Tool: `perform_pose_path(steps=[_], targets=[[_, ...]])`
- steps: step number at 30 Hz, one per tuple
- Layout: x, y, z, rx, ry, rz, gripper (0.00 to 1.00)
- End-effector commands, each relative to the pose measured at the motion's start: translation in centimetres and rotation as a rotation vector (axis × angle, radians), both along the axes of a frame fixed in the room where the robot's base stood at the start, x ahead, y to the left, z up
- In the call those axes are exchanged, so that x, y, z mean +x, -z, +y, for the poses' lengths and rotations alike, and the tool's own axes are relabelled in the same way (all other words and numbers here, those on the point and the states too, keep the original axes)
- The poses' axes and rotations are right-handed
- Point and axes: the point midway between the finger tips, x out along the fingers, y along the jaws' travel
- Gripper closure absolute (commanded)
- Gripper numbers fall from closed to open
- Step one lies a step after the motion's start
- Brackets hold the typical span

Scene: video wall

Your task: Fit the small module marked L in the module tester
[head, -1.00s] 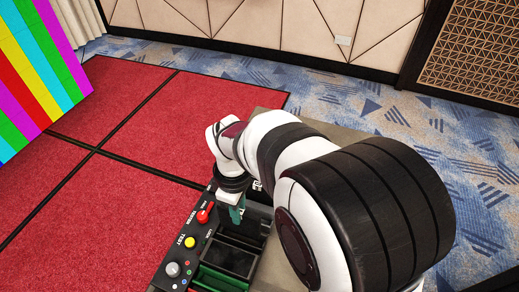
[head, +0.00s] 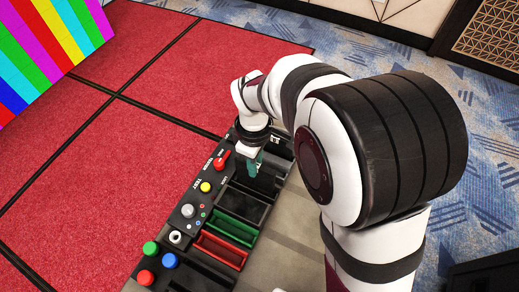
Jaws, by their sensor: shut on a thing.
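The module tester (head: 214,176) is a long dark box with labelled controls along its left side. My gripper (head: 254,166) points down over its far end, just right of the red lever (head: 222,159). The gripper is shut on a small teal-green piece, only partly visible; I cannot read any mark on it. I cannot tell whether this piece touches the tester. A dark open bay (head: 244,205) lies nearer than the gripper. My arm hides much of the right side.
Nearer lie a green tray (head: 233,229) and a red tray (head: 222,251). A yellow button (head: 205,187), a grey knob (head: 188,211) and green (head: 150,248), blue (head: 169,260) and red (head: 146,277) buttons line the left side. Bare grey surface (head: 285,245) lies right of the trays.

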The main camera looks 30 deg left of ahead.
Motion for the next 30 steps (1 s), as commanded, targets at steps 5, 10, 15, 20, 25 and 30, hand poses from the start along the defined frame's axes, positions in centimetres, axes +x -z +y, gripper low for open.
perform_pose_path(steps=[5,10,15,20,25,30], targets=[[0.0,0.1,0.0,0.0,0.0,0.0,1.0],[0.0,0.1,0.0,0.0,0.0,0.0,1.0],[0.0,0.3,0.0,0.0,0.0,0.0,1.0],[0.0,0.9,0.0,-0.001,0.0,0.001,1.0],[0.0,1.4,0.0,-0.001,0.0,0.0,1.0],[0.0,2.0,0.0,-0.001,-0.001,0.0,1.0]])
